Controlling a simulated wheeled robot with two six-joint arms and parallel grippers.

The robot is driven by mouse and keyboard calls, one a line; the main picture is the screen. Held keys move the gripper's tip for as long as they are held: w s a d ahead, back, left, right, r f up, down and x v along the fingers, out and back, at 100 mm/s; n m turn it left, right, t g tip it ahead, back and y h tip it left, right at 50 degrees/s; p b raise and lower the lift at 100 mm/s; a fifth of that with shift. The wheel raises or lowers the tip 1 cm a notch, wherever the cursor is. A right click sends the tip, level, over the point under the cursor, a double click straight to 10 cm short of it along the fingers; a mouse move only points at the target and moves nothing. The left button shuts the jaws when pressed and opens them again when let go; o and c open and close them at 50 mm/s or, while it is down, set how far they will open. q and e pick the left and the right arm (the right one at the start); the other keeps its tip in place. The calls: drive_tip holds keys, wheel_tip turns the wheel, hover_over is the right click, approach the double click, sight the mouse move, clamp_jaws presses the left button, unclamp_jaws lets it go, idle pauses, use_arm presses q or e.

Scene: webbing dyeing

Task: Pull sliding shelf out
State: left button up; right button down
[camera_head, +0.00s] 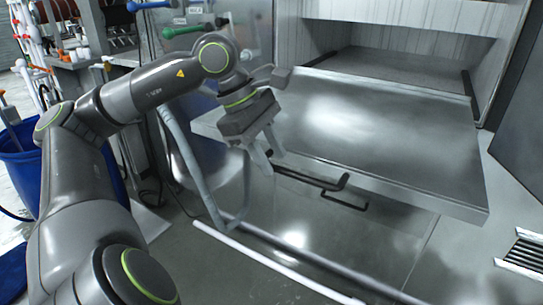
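The sliding shelf (385,120) is a wide, flat, shiny metal tray. It sticks out well beyond the front of a metal cabinet in the middle right of the head view. A black bar handle (312,180) shows beneath its front edge. My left gripper (270,161) is at the front left of the shelf, pointing down, with its two pale fingers apart. The fingertips are close to the left end of the handle; I cannot tell whether they touch it. Nothing shows held between them. My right gripper is not in view.
The cabinet opening (390,65) is behind the shelf. A grey door panel (518,125) stands at the right. A blue bin (22,170) is at the left. A white pipe (270,262) runs low in front of the shelf. A floor vent (525,252) lies at the right.

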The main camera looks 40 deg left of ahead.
use_arm(q)
drive_tip(key=p+v, duration=0.1)
drive_tip(key=v, duration=1.5)
drive_tip(key=shift+s+r, duration=0.15)
drive_tip(key=shift+r, duration=0.15)
